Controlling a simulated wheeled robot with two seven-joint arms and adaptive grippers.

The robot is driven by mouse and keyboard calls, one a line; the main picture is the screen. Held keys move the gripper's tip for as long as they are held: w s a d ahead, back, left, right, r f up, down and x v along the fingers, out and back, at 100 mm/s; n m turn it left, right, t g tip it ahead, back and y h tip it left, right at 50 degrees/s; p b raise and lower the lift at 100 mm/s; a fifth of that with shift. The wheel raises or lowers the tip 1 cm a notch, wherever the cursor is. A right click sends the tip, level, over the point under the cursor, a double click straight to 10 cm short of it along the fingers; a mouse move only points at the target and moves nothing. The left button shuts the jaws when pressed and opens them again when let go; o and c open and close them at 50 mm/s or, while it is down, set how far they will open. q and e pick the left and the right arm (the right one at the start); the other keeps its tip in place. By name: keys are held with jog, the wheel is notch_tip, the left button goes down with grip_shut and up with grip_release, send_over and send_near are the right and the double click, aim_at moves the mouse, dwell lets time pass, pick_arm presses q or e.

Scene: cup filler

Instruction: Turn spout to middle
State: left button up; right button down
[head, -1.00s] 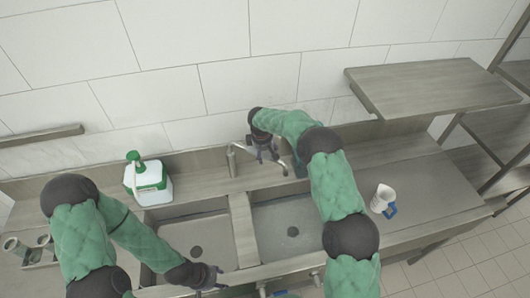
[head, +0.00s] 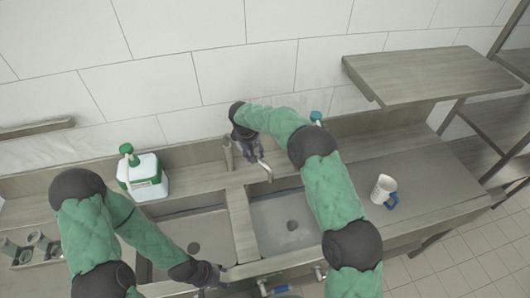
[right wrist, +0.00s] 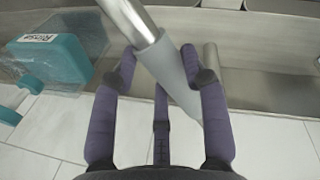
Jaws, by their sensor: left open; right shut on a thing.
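The metal faucet spout (head: 265,168) is at the back of the sink, and its free end points toward the front right, over the back left corner of the right basin (head: 284,222). My right gripper (head: 247,146) is at the spout. In the right wrist view the spout (right wrist: 143,33) runs between the purple fingers of my right gripper (right wrist: 168,72), which is shut on it. An upright metal post (head: 228,153) stands just left of that gripper. My left gripper (head: 214,275) is open and empty near the front edge of the left basin (head: 185,225).
A white and green jug (head: 145,178) stands behind the left basin. A teal container (right wrist: 55,62) with a label is beside my right gripper; its top (head: 316,117) shows behind my arm. A white pitcher (head: 382,187) with a blue handle stands on the right counter (head: 430,190).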

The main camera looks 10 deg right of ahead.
jog(key=s+a+m+g+b, duration=0.1)
jog(key=s+a+m+b, duration=0.1)
jog(key=a+m, duration=0.4)
jog(key=shift+s+a+b, duration=0.35)
jog(key=shift+s+a, duration=0.25)
jog(key=shift+a, duration=0.85)
jog(key=c, duration=0.6)
grip_release()
jog(key=shift+c, duration=0.2)
notch_tip(320, 180, up, 12)
jog(key=a, duration=0.2)
jog(key=shift+a+f, duration=0.15)
jog(key=shift+a, duration=0.05)
